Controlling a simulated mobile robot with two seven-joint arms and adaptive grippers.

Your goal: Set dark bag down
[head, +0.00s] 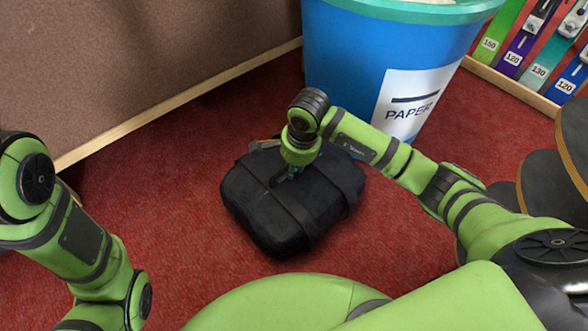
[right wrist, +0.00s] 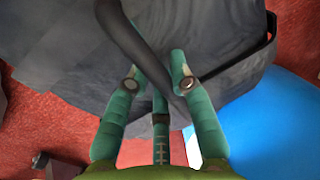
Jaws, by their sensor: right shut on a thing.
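The dark bag (head: 262,218) is black and boxy, with straps across its top. In the head view it is at the middle, over the red carpet in front of the blue bin. I cannot tell for sure whether its underside touches the carpet. My right gripper (head: 284,174) comes down on its top and is shut on the bag's handle. In the right wrist view the bag (right wrist: 60,42) fills the upper part, and the green fingers (right wrist: 155,72) close around a dark strap. My left arm shows at the left, but its gripper is out of view.
A blue paper bin (head: 345,65) stands right behind the bag. A brown panel (head: 140,50) with a wooden edge runs along the back left. Dark rounded shapes (head: 550,185) are at the right. Red carpet (head: 180,165) left of the bag is clear.

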